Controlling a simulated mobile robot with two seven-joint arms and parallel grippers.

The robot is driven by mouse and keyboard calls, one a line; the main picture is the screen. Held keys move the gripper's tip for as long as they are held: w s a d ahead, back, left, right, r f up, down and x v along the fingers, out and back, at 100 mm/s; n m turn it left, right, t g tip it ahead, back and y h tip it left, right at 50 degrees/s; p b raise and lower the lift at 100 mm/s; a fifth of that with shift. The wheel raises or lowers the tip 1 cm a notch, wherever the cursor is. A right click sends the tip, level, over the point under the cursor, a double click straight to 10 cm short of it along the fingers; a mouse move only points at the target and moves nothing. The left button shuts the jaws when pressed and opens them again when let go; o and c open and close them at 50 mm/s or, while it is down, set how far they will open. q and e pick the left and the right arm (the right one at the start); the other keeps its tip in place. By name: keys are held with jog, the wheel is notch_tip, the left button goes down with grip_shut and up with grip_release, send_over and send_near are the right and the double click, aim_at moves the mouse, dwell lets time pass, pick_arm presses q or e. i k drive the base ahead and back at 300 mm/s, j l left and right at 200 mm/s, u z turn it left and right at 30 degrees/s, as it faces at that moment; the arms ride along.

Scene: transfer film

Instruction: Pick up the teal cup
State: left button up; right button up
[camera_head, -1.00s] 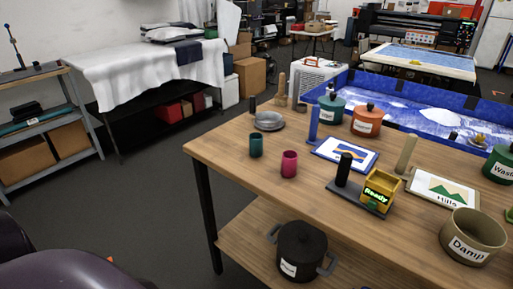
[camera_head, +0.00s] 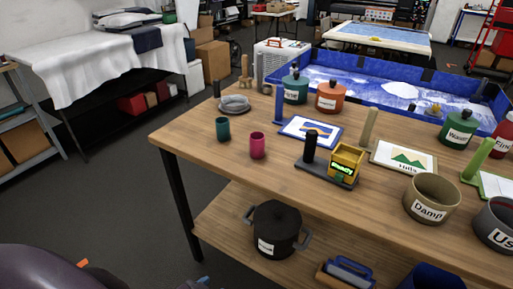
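The teal cup (camera_head: 222,129) stands upright on the wooden table (camera_head: 190,147), near its left end. A pink cup (camera_head: 257,145) stands just right of it and a little nearer to me, with a small gap between them. A grey dish (camera_head: 234,104) sits behind the teal cup. Neither of my grippers shows in the head view. A dark rounded part of mine (camera_head: 60,272) shows at the bottom left.
A black stand with a yellow box (camera_head: 346,160), framed pictures, labelled pots and a "Damp" bowl (camera_head: 432,198) occupy the table to the right. A black pot (camera_head: 276,228) sits on the lower shelf. Open floor (camera_head: 120,190) lies left of the table.

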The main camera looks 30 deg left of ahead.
aim_at(223, 129)
jog(key=k+j+u, duration=0.1)
jog(key=j, duration=0.5)
jog(key=k+j+u, duration=0.15)
jog(key=j, duration=0.5)
jog(key=k+j+u, duration=0.1)
jog(key=j, duration=0.5)
